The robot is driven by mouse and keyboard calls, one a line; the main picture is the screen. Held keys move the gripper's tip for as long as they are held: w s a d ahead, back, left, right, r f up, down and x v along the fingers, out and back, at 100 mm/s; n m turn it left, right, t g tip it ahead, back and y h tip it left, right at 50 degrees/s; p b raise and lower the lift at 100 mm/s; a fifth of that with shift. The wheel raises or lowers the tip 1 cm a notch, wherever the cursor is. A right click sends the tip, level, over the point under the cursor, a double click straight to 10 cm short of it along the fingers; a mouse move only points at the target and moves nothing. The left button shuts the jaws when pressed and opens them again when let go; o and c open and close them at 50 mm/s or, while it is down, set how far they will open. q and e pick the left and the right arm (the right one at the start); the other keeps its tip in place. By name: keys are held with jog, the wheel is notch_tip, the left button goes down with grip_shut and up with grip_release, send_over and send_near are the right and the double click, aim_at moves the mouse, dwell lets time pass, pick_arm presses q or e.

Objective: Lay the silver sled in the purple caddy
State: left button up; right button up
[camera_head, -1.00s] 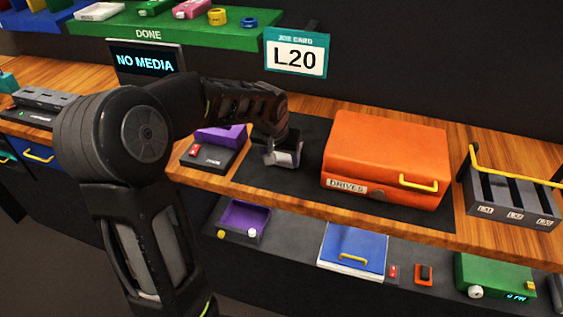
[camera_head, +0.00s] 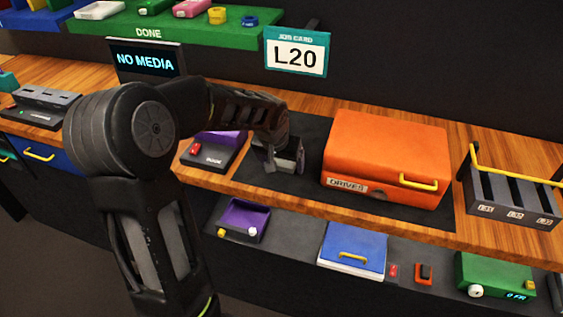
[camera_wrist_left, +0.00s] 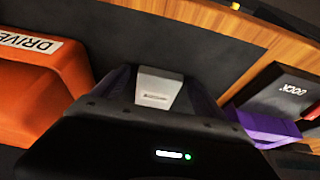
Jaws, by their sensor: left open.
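My left gripper (camera_head: 278,166) is open, low over the dark mat left of the orange drives case. In the left wrist view, a pale silver block (camera_wrist_left: 158,88), which looks like the silver sled, shows between the open fingers. Its lower part is hidden, and I cannot tell if a finger touches it. A purple open-topped tray (camera_head: 243,221) sits on the lower shelf. Another purple piece (camera_head: 222,137) stands by the dock, partly behind my arm, and shows in the left wrist view (camera_wrist_left: 258,126). I cannot tell which purple thing is the caddy. My right gripper is out of view.
The orange drives case (camera_head: 385,160) stands right of my left gripper. The black dock (camera_head: 213,157) is to its left. A grey slotted rack (camera_head: 512,200) with a yellow handle is at the far right. A blue case (camera_head: 352,247) lies on the lower shelf.

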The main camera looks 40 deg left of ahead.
pick_arm(q)
jog(key=shift+r, duration=0.1)
jog(key=shift+r, duration=0.15)
jog(key=shift+s+r, duration=0.15)
jog(key=shift+r, duration=0.2)
jog(key=v, duration=1.1)
jog(key=shift+b, duration=0.35)
jog(key=shift+o, duration=0.5)
jog(key=shift+d, duration=0.1)
